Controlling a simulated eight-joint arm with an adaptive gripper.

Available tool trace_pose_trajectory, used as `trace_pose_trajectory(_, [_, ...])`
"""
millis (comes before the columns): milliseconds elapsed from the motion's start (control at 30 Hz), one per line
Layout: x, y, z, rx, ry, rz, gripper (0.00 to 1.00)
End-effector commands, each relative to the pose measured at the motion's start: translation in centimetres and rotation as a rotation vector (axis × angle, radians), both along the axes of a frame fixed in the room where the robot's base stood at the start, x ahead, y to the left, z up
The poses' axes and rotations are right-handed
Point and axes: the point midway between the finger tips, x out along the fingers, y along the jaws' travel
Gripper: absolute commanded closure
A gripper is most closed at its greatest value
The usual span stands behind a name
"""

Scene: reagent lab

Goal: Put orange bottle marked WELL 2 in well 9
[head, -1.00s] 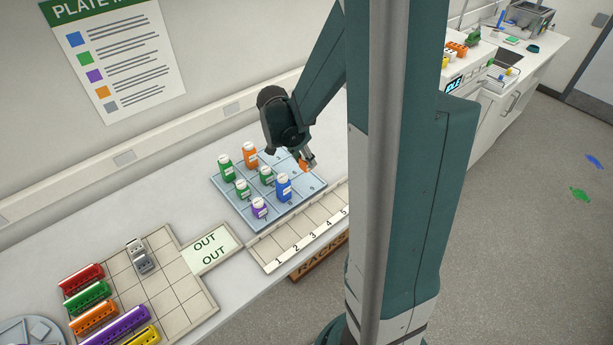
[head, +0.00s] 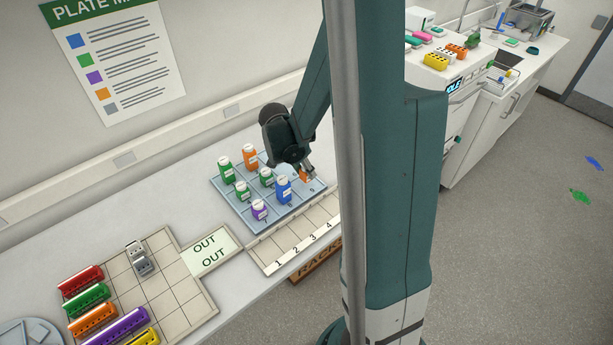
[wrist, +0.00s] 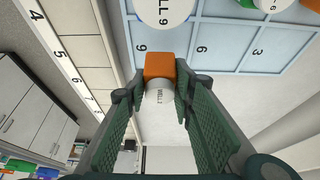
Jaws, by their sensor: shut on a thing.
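The orange bottle (wrist: 160,66) is in my gripper (wrist: 158,95), its white cap facing the wrist camera and reading WELL 2. My gripper is shut on it. In the head view, the orange bottle (head: 305,176) is low at the near right corner of the blue plate (head: 252,222), beside the printed 9. In the wrist view, well 9 (wrist: 141,47) shows its number just beside the bottle. I cannot tell whether the bottle's base touches the well floor. A blue bottle (head: 284,190) stands close to its left on the plate.
Other bottles stand on the plate: green (head: 226,170), orange (head: 250,157) and purple (head: 260,210). In the wrist view, a white cap ending in "LL 9" (wrist: 165,8) is close by. A numbered rack strip (head: 292,238) runs along the plate's near edge.

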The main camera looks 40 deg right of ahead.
Motion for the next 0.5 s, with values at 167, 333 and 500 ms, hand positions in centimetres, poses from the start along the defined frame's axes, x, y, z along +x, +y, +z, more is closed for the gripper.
trace_pose_trajectory(167, [0.1, 0.0, -1.6, 0.0, 0.0, 0.0, 0.87])
trace_pose_trajectory(333, [0.1, 0.0, -2.9, 0.0, 0.0, 0.0, 0.87])
trace_pose_trajectory(500, [0.0, 0.0, -3.4, 0.0, 0.0, 0.0, 0.87])
